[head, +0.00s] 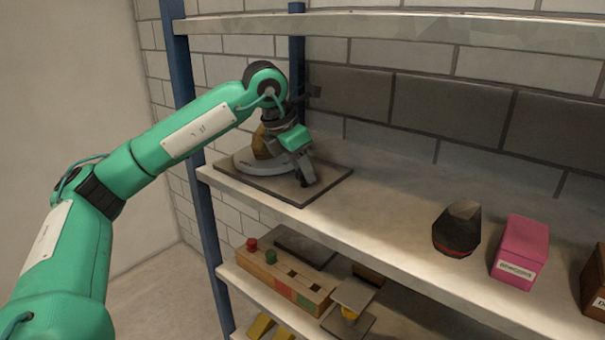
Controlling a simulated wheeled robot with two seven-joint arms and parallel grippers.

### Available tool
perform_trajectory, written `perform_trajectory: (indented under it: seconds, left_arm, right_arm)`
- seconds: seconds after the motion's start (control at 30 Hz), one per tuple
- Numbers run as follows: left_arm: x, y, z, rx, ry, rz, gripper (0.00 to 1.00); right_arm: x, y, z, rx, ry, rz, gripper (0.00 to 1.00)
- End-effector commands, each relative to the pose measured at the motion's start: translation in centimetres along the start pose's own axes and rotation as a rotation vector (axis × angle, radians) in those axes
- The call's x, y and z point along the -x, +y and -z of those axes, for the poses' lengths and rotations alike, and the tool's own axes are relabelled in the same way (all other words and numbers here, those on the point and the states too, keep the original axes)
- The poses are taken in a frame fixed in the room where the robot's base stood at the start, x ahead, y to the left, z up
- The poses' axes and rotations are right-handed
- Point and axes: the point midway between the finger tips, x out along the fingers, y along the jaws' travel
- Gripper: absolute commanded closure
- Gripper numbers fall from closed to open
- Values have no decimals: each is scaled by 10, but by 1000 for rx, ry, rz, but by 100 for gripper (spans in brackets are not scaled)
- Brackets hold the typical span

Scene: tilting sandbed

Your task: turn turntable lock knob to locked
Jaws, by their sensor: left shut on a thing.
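The turntable is a round light-grey disc (243,164) on a dark square base plate (330,183), at the left end of the upper shelf. A brown rounded object (262,143) stands on the disc, partly behind my arm. My left gripper (305,181) reaches down at the disc's right front edge, over the base plate. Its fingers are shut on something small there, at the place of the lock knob. The knob is hidden by the fingers, so its setting cannot be read. My right gripper is out of view.
On the upper shelf (385,215), a dark faceted object (457,229), a pink box (520,251) and a brown box (595,283) stand to the right. The shelf between is clear. A blue post (297,60) rises behind. A wooden block with pegs (285,279) lies below.

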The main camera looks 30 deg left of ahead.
Motion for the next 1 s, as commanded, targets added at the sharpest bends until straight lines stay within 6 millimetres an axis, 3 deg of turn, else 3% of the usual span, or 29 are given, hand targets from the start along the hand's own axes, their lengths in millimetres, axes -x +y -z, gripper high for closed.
perform_trajectory:
  seconds: [0.37, 1.0]
  left_arm:
    - [1, 2, -1, -327, -1, 138, 89]
    - [1, 5, -4, -873, -2, 362, 89]
  right_arm:
    - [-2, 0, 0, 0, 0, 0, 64]
    - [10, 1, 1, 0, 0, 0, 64]
